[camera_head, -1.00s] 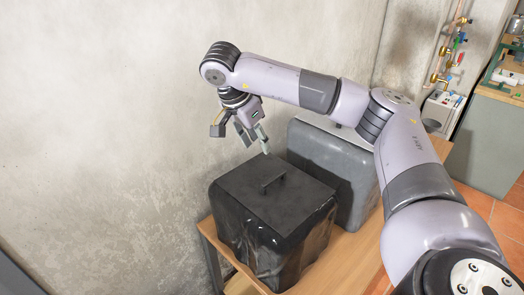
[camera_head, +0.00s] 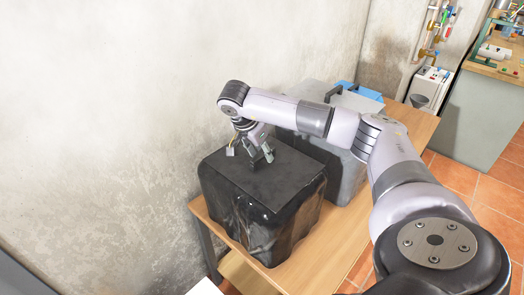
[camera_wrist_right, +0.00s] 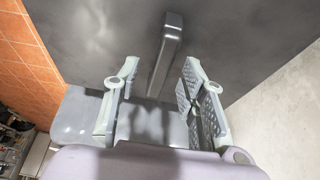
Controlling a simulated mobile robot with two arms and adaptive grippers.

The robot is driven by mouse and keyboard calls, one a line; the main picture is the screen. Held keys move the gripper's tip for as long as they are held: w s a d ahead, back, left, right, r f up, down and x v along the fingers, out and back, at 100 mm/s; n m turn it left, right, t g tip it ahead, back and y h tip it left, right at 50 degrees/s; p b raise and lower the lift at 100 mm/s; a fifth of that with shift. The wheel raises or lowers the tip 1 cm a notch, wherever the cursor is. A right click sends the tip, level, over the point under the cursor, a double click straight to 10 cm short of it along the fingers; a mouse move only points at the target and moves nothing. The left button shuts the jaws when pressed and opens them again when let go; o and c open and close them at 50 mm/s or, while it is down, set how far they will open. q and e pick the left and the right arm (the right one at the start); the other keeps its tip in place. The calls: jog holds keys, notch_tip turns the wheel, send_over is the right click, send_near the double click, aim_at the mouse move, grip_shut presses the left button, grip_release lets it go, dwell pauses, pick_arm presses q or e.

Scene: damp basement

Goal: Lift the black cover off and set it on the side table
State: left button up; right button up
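The black cover (camera_head: 285,180) is a flat dark lid with a bar handle on top. It sits on a glossy black box (camera_head: 265,225) on a wooden table. My right gripper (camera_head: 260,155) is over the cover at its handle, which it partly hides in the head view. In the right wrist view my right gripper (camera_wrist_right: 160,82) is open, with fingers apart on both sides of the line of the handle (camera_wrist_right: 165,50). No grip on the handle shows. My left gripper is out of view. I cannot tell which surface is the side table.
A grey box (camera_head: 345,180) stands close behind the black box, with a blue item (camera_head: 360,90) beyond. The wooden table (camera_head: 335,245) has bare room at front right. A wall (camera_head: 100,130) is close on the left. A workbench (camera_head: 485,110) stands at far right.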

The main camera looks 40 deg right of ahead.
jog(key=shift+d+f, duration=0.2)
jog(key=shift+f, duration=0.3)
grip_shut()
jog(key=shift+r, duration=0.1)
dwell(0.3)
